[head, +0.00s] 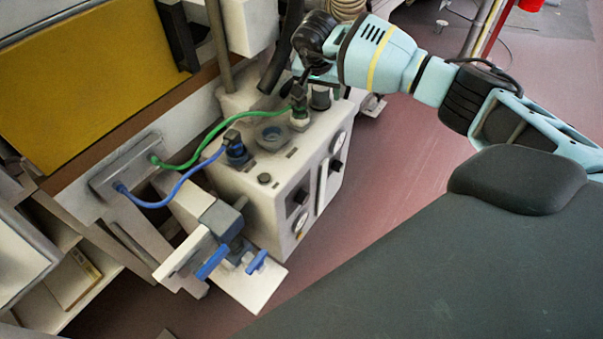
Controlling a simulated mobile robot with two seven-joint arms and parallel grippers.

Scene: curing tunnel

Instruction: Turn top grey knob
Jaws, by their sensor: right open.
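A white machine box (240,188) stands in the middle of the view. On its top are a round grey fitting (271,136), a small dark grey knob (264,178) and a grey cylindrical knob (320,97) near the far right corner. I cannot tell for sure which is the top grey knob. My right gripper (310,82) comes in from the upper right and points down over the far end of the box top, close to the grey cylindrical knob and a green hose connector (299,113). It is open; contact cannot be made out. My left gripper is out of view.
A green hose (208,143) and a blue hose (185,190) run from the box top to a grey plate at left. Blue-handled valves (212,262) stick out at the front. A yellow panel (80,75) is at upper left. Reddish floor on the right is open.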

